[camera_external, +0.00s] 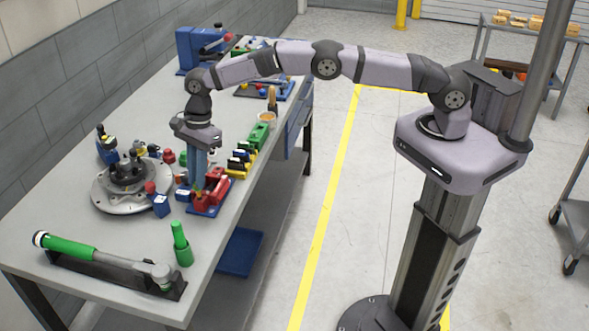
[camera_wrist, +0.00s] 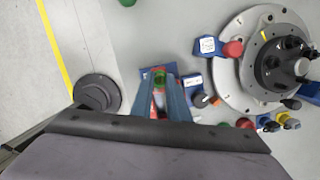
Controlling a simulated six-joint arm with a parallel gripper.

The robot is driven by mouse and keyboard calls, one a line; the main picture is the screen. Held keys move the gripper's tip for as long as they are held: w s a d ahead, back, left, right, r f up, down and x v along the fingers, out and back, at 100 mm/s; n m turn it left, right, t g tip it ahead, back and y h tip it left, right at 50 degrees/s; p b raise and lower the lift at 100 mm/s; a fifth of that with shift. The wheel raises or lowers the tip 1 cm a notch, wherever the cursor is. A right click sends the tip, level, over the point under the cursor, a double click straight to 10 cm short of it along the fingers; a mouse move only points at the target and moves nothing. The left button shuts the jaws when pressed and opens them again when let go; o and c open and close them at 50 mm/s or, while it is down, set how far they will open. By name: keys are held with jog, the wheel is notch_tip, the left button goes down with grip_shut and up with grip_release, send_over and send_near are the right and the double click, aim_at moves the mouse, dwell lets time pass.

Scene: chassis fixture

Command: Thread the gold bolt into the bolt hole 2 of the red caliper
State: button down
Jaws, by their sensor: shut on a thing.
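The red caliper (camera_external: 217,187) sits on a blue base near the middle of the bench in the external view. In the wrist view only a bit of its red (camera_wrist: 158,98) shows between my fingers. My gripper (camera_external: 198,186) points straight down with its fingertips at the caliper's left part. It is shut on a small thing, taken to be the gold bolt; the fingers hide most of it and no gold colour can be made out. A small green patch shows between the fingertips (camera_wrist: 161,74) in the wrist view. Bolt hole 2 is hidden, and contact with the caliper cannot be told.
A round metal hub (camera_external: 128,178) with dark studs stands just left of the caliper. A green-handled torque wrench (camera_external: 75,249) lies on a stand at the front. Colored blocks (camera_external: 242,156) line the bench behind the caliper.

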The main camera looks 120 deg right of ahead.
jog(key=shift+n, duration=0.8)
jog(key=shift+b+x, duration=0.65)
jog(key=shift+x, duration=0.3)
dwell(0.4)
jog(key=shift+s+d+f, duration=0.15)
jog(key=shift+s+f, duration=0.05)
jog(key=shift+f, duration=0.05)
jog(key=shift+f+b, duration=0.4)
jog(key=shift+b, duration=0.1)
dwell(0.4)
jog(key=shift+s+r+m+p, duration=0.1)
jog(key=shift+m+p, duration=0.4)
jog(key=shift+m, duration=0.2)
jog(key=shift+f+m, duration=0.2)
jog(key=shift+m, duration=0.8)
